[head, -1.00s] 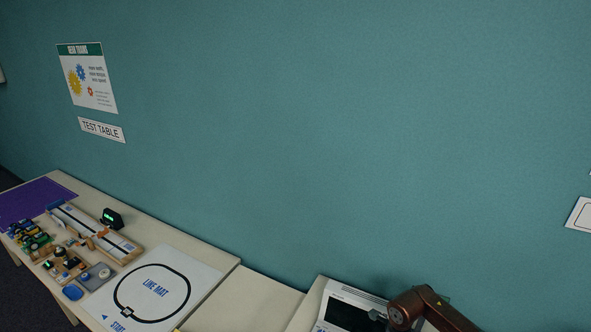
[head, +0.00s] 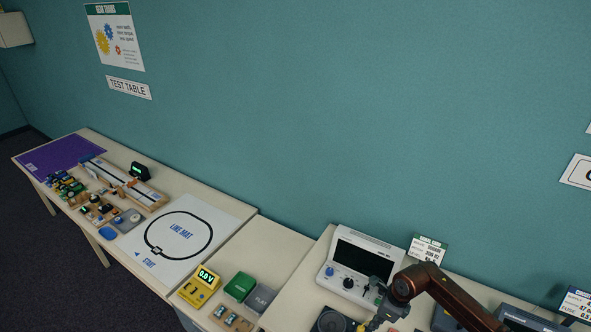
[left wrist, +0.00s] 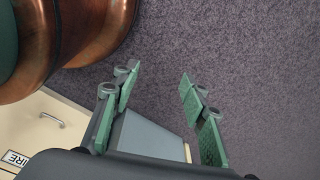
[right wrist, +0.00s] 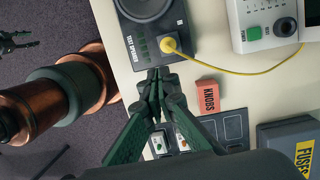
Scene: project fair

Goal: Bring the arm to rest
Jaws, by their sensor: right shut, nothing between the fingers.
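My right arm comes in from the lower right of the head view. Its dark right gripper (head: 379,303) is over the bench in front of a white bench instrument (head: 365,262). In the right wrist view the green fingers of this gripper (right wrist: 157,76) meet at the tips with nothing between them. They point at the lower edge of a black test speaker (right wrist: 155,30). My left gripper (left wrist: 158,86) shows in the left wrist view with its fingers apart and empty, above dark carpet. The left gripper does not clearly show in the head view.
A yellow cable (right wrist: 245,72) runs from the speaker to the instrument. A red KNOBS box (right wrist: 208,96) and a dark FUSES box (right wrist: 290,145) lie near the right gripper. A yellow meter (head: 200,285) and a line mat (head: 205,210) are farther left.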

